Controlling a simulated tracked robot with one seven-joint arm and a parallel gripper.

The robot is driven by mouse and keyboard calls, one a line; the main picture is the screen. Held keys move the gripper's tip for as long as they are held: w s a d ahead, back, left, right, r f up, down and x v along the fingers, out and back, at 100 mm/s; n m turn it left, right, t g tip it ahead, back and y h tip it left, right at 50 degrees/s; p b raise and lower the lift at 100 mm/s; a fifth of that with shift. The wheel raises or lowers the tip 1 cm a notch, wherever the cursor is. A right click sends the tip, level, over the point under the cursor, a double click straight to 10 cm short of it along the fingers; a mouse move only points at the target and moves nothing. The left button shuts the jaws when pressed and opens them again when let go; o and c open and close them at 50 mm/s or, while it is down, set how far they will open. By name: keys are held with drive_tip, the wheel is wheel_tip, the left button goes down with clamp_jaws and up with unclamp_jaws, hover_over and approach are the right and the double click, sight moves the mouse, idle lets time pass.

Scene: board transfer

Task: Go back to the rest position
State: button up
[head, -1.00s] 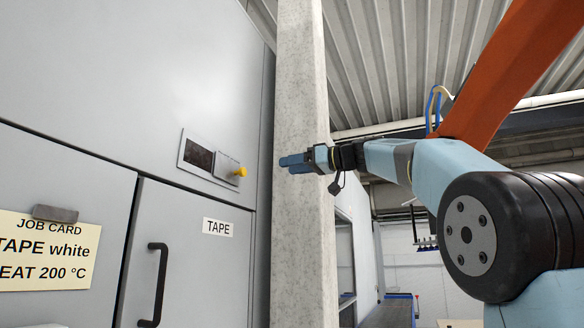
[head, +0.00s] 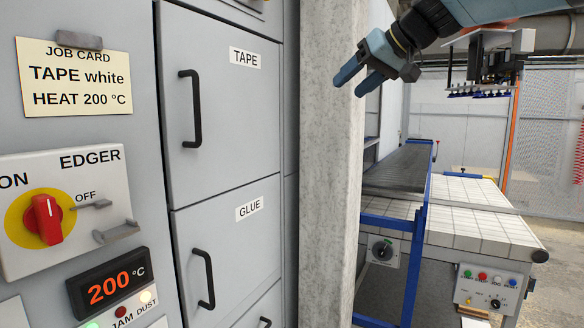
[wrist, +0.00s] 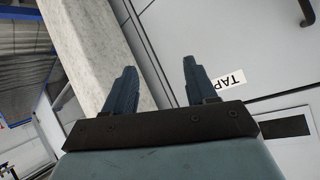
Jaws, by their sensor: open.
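My gripper (head: 354,77) is at the upper middle of the head view, in front of the concrete pillar. Its two blue fingers are apart and nothing is between them. The wrist view also shows my gripper (wrist: 157,88) with its fingers spread and empty. Beyond the fingers there, the pillar (wrist: 110,60) and the cabinet with the TAPE label (wrist: 228,80) show. Part of my arm runs off the top right of the head view.
At left in the head view are the TAPE door (head: 222,110), the GLUE door (head: 228,250), the EDGER switch (head: 45,218) and a display (head: 108,287) reading 200 °C. The pillar (head: 325,200) stands mid-view. Right of it is a conveyor (head: 480,225) with a blue frame (head: 413,265).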

drive_tip(key=s+d+f+m+g+h, duration=0.1)
drive_tip(key=s+d+f+h, duration=0.1)
drive_tip(key=s+f, duration=0.5)
drive_tip(key=s+d+f+m+g+h, duration=0.1)
drive_tip(key=s+d+f, duration=0.4)
drive_tip(key=f, duration=0.9)
drive_tip(key=s+d+f+m+h, duration=0.2)
drive_tip(key=s+d+f+h, duration=0.1)
drive_tip(key=s+f, duration=0.5)
wheel_tip(320, 180, down, 2)
drive_tip(key=shift+s+d+f+m+g+h, duration=0.2)
drive_tip(key=shift+s+m+g+h, duration=0.15)
drive_tip(key=shift+h, duration=0.45)
